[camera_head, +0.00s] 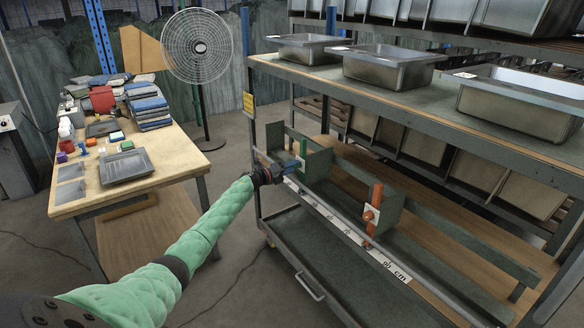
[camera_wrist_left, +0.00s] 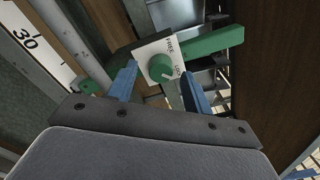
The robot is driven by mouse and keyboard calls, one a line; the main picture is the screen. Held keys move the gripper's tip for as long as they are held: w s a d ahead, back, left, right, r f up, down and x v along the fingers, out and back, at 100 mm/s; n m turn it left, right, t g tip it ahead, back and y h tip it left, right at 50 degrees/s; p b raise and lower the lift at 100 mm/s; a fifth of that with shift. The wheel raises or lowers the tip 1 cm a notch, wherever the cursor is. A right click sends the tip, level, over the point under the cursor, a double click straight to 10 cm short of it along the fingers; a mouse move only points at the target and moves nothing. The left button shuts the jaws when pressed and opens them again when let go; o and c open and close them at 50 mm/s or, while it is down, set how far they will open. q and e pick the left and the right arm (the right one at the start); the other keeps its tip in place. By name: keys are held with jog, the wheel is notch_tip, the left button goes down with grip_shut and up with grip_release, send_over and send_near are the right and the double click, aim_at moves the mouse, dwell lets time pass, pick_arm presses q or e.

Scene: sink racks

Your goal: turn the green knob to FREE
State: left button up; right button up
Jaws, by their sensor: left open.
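The green knob (camera_wrist_left: 160,68) sits on a white plate (camera_wrist_left: 150,48) marked FREE and LOCK in the left wrist view. The small picture does not clearly show which mark the knob points to. A green bar (camera_wrist_left: 216,41) runs behind the plate. My left gripper (camera_wrist_left: 158,86) is open, with its blue fingers on either side of the knob; I cannot tell whether they touch it. In the head view, my left gripper (camera_head: 284,168) is at the near side of the rack, beside the green upright (camera_head: 303,148), and the knob cannot be made out. My right gripper is out of view.
A white scale (camera_head: 345,228) runs along the rack below the gripper. An orange post (camera_head: 375,194) with a round orange knob (camera_head: 370,214) stands farther right. Metal trays (camera_head: 390,68) sit on the shelf above. A cluttered table (camera_head: 177,153) is at left.

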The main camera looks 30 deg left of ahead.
pick_arm(q)
jog(key=shift+w+d, duration=0.2)
jog(key=shift+w, duration=0.1)
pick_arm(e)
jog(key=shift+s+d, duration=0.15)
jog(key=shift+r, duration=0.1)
pick_arm(q)
jog(key=c, duration=1)
jog(key=shift+o, duration=0.2)
